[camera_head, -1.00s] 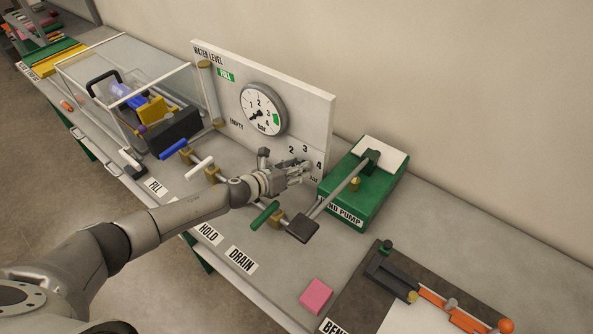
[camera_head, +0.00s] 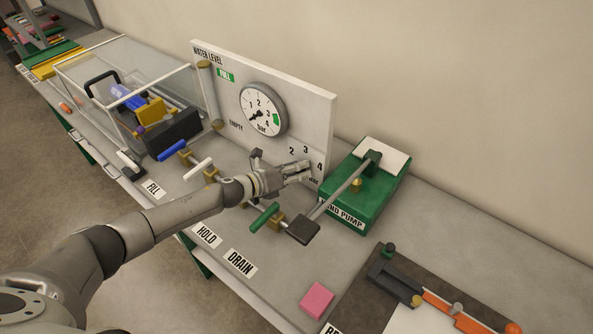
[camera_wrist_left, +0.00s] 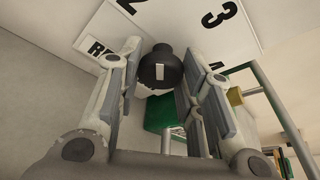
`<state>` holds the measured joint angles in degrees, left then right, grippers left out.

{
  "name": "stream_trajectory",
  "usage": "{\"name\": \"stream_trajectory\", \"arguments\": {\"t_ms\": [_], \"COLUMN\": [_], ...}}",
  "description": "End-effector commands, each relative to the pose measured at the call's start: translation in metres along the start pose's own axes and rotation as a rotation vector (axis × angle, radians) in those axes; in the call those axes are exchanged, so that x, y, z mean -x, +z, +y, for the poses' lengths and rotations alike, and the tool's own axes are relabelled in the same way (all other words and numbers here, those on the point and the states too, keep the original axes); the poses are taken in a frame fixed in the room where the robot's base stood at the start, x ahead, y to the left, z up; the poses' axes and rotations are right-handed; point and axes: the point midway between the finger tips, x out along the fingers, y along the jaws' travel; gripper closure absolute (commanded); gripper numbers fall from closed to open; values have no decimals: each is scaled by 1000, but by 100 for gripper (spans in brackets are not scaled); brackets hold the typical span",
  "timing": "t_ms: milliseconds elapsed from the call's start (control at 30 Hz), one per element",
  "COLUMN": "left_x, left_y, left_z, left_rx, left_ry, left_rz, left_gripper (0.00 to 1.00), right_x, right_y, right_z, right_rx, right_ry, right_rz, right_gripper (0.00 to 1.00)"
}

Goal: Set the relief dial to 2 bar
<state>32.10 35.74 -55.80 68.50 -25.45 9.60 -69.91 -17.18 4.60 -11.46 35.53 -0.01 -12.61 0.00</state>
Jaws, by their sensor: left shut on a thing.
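The relief dial (camera_wrist_left: 161,68) is a black round knob with a white mark, in the left wrist view. It sits between the two fingers of my left gripper (camera_wrist_left: 155,82) at the white panel, with the printed numbers 2, 3 and 4 around it. My left gripper (camera_head: 303,172) is shut on the dial. In the head view the fingers hide the dial, and the numbers show above and right of them. I cannot tell exactly which number the mark points at. My right gripper is not in view.
A round pressure gauge (camera_head: 263,110) on the panel (camera_head: 312,118) has its needle toward the lower left. A green hand pump (camera_head: 372,205) with a long lever stands right of my gripper. Valves with blue, white and green (camera_head: 264,217) handles are in front. A pink block (camera_head: 317,299) lies nearby.

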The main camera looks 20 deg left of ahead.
Motion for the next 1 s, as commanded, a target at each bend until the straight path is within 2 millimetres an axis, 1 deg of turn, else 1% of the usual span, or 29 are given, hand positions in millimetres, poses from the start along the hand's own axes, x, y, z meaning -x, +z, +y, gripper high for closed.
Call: {"name": "stream_trajectory", "arguments": {"t_ms": [33, 200, 500, 633, 767, 1000], "left_x": [0, 0, 0, 7, 23, 71], "left_y": [-1, -1, 0, 0, -1, -2], "left_z": [0, 0, 0, 1, 1, 1], "left_rx": [0, -1, -1, -1, -2, -3], "left_ry": [1, 1, 1, 2, 2, 3], "left_rz": [2, 1, 0, 0, 2, 3], "left_gripper": [64, 44, 44, 44, 44, 44], "right_x": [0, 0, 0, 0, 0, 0], "right_y": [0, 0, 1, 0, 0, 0], "right_z": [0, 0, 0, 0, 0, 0], "right_rx": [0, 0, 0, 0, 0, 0], "right_ry": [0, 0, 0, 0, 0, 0], "right_rz": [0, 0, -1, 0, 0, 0], "right_gripper": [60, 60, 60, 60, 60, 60]}}
